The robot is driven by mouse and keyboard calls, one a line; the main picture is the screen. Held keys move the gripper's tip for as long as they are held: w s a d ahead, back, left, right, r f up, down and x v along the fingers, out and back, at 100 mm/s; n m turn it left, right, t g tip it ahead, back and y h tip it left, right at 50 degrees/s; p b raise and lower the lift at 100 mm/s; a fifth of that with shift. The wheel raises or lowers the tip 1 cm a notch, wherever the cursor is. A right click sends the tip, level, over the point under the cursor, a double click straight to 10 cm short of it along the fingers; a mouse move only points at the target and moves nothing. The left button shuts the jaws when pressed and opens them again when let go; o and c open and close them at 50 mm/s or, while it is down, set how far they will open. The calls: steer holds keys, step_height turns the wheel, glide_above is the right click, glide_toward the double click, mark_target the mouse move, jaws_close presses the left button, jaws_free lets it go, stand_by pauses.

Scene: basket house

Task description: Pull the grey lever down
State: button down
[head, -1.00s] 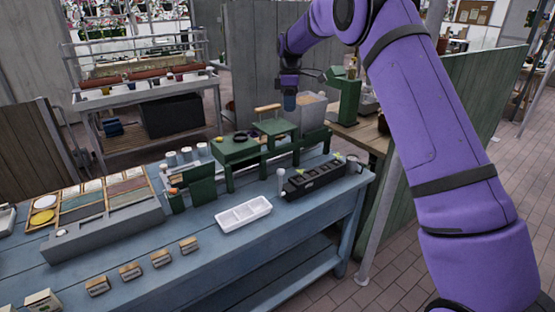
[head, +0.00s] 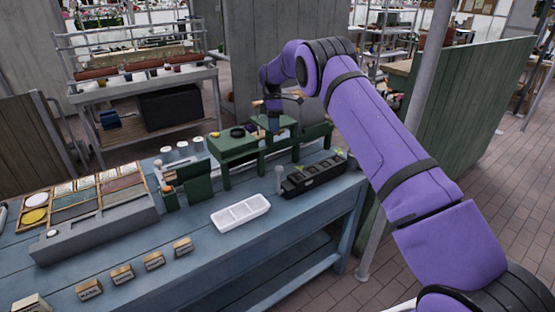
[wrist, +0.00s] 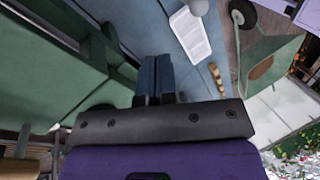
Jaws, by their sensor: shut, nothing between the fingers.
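A grey post with a rounded top (head: 279,178) stands on the blue bench, left of the black tray; it looks like the grey lever, but I cannot be sure. A grey rounded knob (wrist: 198,7) at the top of the wrist view may be the same thing. The knob is apart from the fingers, up and to the right.
A white divided tray (head: 240,213) and a black tray with seedlings (head: 314,176) lie on the blue bench (head: 200,275). A wooden handle (head: 258,102) is beside my gripper. The green stand is close to my fingers. The front right of the bench top is clear.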

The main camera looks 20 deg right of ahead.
steer(key=s+f, duration=0.7)
steer(key=f, duration=0.2)
steer(key=shift+s+a+f, duration=0.25)
steer(key=shift+a+f, duration=0.05)
steer(key=shift+a, duration=0.1)
stand_by(0.4)
